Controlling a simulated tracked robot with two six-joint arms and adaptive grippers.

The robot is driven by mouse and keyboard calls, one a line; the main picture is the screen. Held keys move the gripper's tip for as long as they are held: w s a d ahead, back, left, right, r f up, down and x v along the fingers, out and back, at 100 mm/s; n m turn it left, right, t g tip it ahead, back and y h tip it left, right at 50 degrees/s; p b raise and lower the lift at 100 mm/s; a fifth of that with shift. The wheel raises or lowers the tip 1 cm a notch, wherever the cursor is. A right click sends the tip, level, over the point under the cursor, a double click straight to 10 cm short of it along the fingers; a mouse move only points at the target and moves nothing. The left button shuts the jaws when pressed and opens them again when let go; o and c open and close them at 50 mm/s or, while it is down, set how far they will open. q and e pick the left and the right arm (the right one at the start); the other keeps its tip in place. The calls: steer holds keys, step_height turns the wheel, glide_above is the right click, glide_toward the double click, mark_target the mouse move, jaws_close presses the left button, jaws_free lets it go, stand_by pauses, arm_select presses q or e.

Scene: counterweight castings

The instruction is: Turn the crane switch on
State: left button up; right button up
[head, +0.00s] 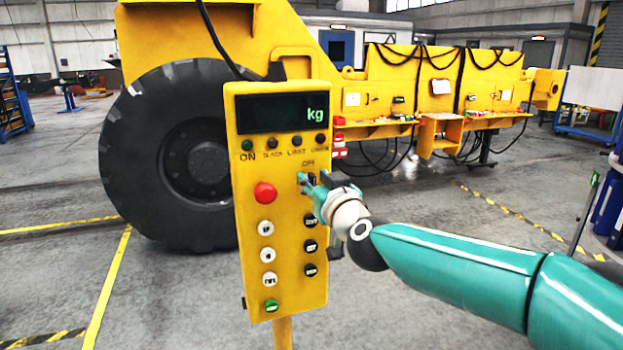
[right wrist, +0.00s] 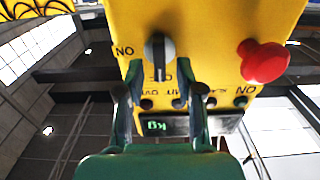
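The crane switch (right wrist: 159,50) is a grey rotary knob on the yellow control box (head: 284,295). In the right wrist view, which is upside down, its handle points down toward the partly covered OFF lettering; an ON label sits to its left. My right gripper (head: 308,184) is at the box front, mostly covering the switch in the head view. In the right wrist view its two fingers (right wrist: 156,77) are apart, one on each side of the knob's handle. I cannot tell whether they touch it. My left gripper is out of view.
A red mushroom button (head: 264,193) sits left of the switch. A dark display (head: 282,113) reading kg is above, over a row of small lamps. White, black and green buttons lie below. A large tyre (head: 165,155) and yellow crane body (head: 390,75) stand behind.

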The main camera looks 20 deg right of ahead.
steer(key=shift+w, duration=0.3)
